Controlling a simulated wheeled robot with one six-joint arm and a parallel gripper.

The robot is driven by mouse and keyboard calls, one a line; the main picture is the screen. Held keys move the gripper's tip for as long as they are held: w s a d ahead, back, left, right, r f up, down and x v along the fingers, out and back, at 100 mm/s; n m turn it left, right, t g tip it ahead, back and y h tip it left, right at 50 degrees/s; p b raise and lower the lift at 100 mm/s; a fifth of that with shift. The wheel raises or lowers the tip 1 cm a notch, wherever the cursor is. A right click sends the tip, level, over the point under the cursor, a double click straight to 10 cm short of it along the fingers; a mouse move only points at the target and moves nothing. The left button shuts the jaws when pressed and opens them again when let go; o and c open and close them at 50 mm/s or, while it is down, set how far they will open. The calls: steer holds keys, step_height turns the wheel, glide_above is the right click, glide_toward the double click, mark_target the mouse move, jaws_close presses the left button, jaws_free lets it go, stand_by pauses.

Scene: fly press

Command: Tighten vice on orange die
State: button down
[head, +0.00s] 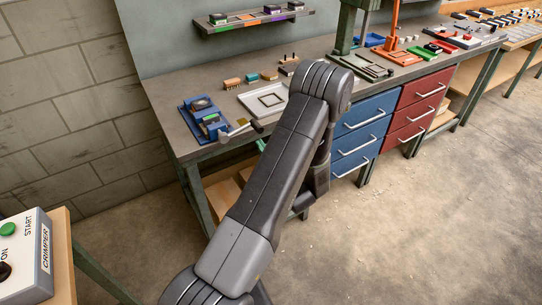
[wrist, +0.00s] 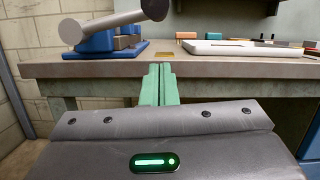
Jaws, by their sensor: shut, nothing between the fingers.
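The blue vice (head: 205,120) stands at the left end of the bench, with a grey handle bar (head: 238,130) reaching past the front edge. In the wrist view the vice (wrist: 98,46) is at upper left, and its handle (wrist: 115,22) has a dark knob at the right end. A brownish block (wrist: 127,42) shows at the vice; I cannot tell if it is the orange die or how tightly it is gripped. My gripper (wrist: 158,84), with green fingers, is shut and empty, just in front of the bench edge, below and right of the handle.
The bench front edge (wrist: 220,67) runs across just beyond my fingers. A pale tray (head: 264,100) lies right of the vice, with small coloured blocks (head: 232,83) behind it. Blue drawers (head: 362,130) are under the bench.

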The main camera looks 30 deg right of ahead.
steer(key=shift+s+a+r+p, duration=0.15)
steer(key=shift+r+p, duration=0.3)
steer(key=shift+r, duration=1.4)
steer(key=shift+s, duration=0.1)
steer(key=shift+r+n+b, duration=0.5)
steer(key=shift+r+b, duration=0.1)
steer(key=shift+r, duration=0.15)
steer(key=shift+f, duration=0.1)
steer(key=s+d+f+b, duration=0.2)
steer(key=s+f+b, duration=0.4)
steer(key=s, duration=0.3)
steer(key=shift+s, duration=0.25)
steer(key=shift+f, duration=0.1)
